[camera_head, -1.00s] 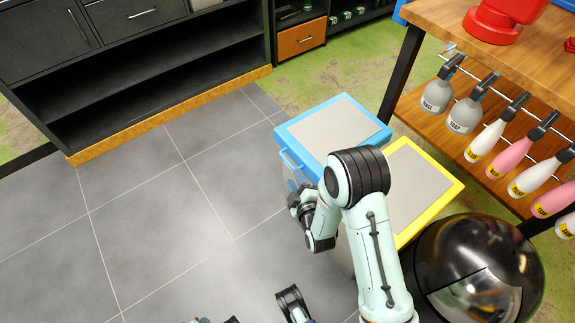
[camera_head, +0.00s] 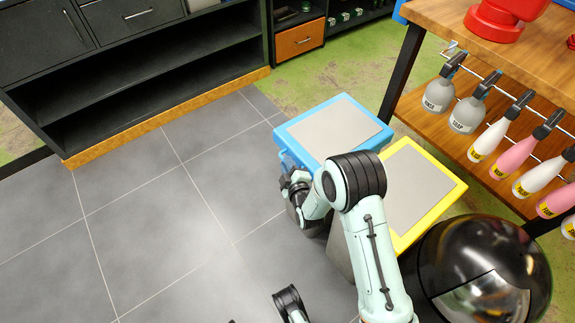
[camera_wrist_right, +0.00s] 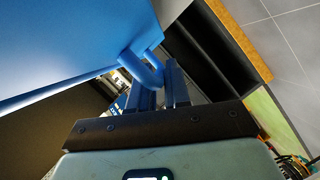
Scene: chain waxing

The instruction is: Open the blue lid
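The blue lid (camera_head: 338,132), with a grey top panel, sits flat and closed on its bin. In the right wrist view, the lid's blue underside or rim (camera_wrist_right: 70,45) fills the upper left, and a round blue handle bar (camera_wrist_right: 142,68) projects from it. My right gripper (camera_head: 288,180) is at the lid's left edge, below the rim. In the right wrist view its two fingers (camera_wrist_right: 161,85) stand apart, with the handle bar at their tips. I cannot tell whether they touch it.
A yellow-lidded bin (camera_head: 455,198) stands right beside the blue one. A black domed bin (camera_head: 480,250) is at the lower right. A wooden workbench (camera_head: 420,15) with hanging bottles stands at right, and a dark cabinet (camera_head: 150,70) at back left. The tiled floor (camera_head: 140,215) at left is clear.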

